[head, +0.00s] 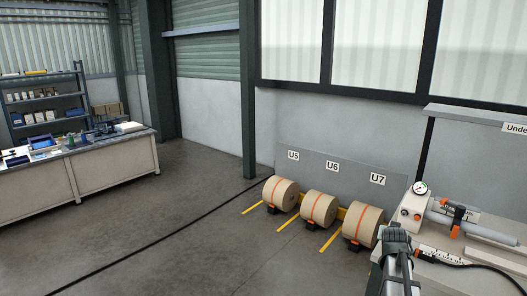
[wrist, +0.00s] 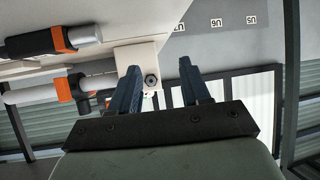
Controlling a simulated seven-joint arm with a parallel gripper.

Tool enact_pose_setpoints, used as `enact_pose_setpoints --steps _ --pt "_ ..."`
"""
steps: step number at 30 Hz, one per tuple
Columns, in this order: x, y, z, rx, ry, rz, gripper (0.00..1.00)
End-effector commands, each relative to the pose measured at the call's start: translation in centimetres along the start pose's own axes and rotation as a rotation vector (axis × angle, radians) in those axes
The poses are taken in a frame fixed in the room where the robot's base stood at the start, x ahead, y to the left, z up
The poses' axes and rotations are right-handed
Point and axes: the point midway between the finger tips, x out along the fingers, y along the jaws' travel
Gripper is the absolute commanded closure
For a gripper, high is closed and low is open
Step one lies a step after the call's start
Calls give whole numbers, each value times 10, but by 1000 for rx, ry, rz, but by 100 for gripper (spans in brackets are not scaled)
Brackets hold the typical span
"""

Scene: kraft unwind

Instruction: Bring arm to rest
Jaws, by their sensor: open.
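My gripper (wrist: 160,67) shows in the wrist view with its two dark blue-grey fingers spread apart. Nothing is held between them. Behind the gap between the fingers is a pale block with a dark round fitting (wrist: 152,80). In the head view a dark grey part of my arm (head: 397,255) rises at the lower right, in front of the bench; I cannot make out the fingertips there.
A bench (head: 455,275) at the right carries a pressure gauge (head: 420,188) and a cylinder with an orange-tipped clamp (head: 457,218). Three kraft rolls (head: 319,210) stand below signs U5, U6 and U7. A workbench (head: 85,178) stands at far left. The middle floor is clear.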

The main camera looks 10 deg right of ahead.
Motion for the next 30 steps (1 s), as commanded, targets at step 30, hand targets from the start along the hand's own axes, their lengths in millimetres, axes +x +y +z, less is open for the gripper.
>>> enact_pose_setpoints --steps 30 --pt "-31 -134 379 -275 -677 -116 53"
